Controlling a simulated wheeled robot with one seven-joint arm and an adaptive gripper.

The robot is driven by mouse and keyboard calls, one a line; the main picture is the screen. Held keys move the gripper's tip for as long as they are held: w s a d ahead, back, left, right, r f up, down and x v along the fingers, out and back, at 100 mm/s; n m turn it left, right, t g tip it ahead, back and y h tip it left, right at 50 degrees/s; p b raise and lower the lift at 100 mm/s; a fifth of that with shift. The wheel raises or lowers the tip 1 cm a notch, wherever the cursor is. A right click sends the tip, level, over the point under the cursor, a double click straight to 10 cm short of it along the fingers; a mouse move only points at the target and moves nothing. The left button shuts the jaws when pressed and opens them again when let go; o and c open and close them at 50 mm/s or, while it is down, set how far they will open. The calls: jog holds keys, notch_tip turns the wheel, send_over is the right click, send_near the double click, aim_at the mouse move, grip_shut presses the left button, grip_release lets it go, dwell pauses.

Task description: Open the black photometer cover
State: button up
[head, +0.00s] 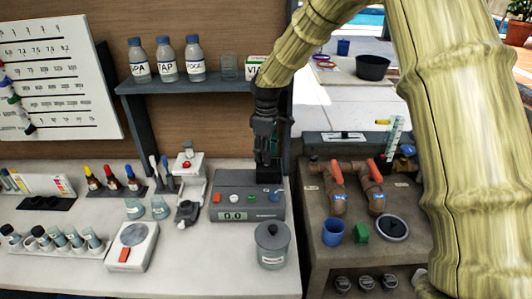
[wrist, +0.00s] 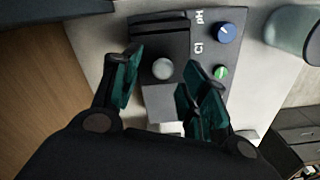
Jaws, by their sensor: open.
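The photometer (head: 232,207) is a grey box with a small display and knobs on the counter. Its black cover (head: 270,174) is at the back right of the box, partly hidden by my gripper, and looks dark and upright there. In the wrist view the black cover (wrist: 160,30) shows at the top, with a round grey piece (wrist: 163,69) just below it. My gripper (head: 265,152) is above this corner of the photometer, pointing down. In the wrist view its teal fingers (wrist: 165,80) are apart, with nothing held between them. I cannot tell whether they touch the cover.
A grey lidded jar (head: 272,245) stands in front of the photometer at the right. A shelf (head: 190,84) with bottles is above and behind. A pipe bench (head: 338,240) stands to the right. A white scale (head: 133,247) and dropper bottles (head: 112,177) are to the left.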

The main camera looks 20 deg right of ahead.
jog(key=shift+s+f, duration=0.35)
jog(key=shift+f, duration=0.05)
jog(key=shift+w+f, duration=0.3)
jog(key=shift+f, duration=0.1)
jog(key=shift+s+r, duration=0.1)
jog(key=shift+s, duration=0.1)
jog(key=shift+c, duration=1.4)
grip_shut()
jog(key=shift+a, duration=0.1)
